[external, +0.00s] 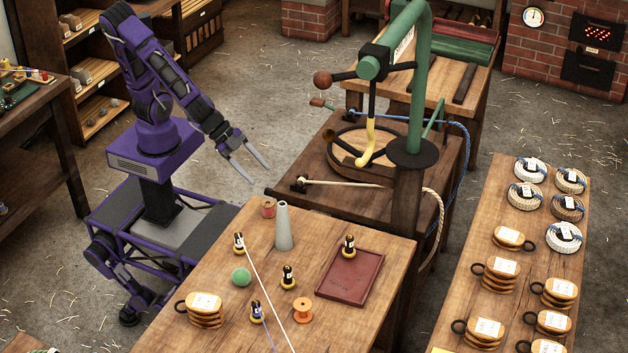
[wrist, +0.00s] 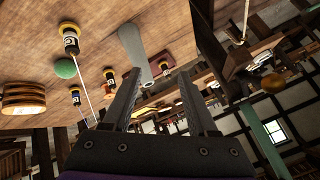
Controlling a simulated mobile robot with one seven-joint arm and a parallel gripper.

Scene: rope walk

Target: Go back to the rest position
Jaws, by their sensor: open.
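My gripper (external: 252,166) is open and empty. In the external view it is raised in the air between my body and the dark machine table, beyond the far edge of the front wooden table (external: 185,340). Its two grey fingers point down and to the right. In the wrist view my gripper (wrist: 168,88) also shows with its fingers apart and nothing between them held. The table's small things, such as a grey cone (external: 284,226) and a green ball (external: 241,277), stand apart from the fingers in the external view.
A red tray (external: 345,285) with a small bottle, an orange spool (external: 302,310) and stacked wooden discs (external: 205,312) are on the front table. The machine's green post (external: 420,80) rises to the right. A side table (external: 480,235) holds rope coils. Straw-strewn floor lies behind my arm.

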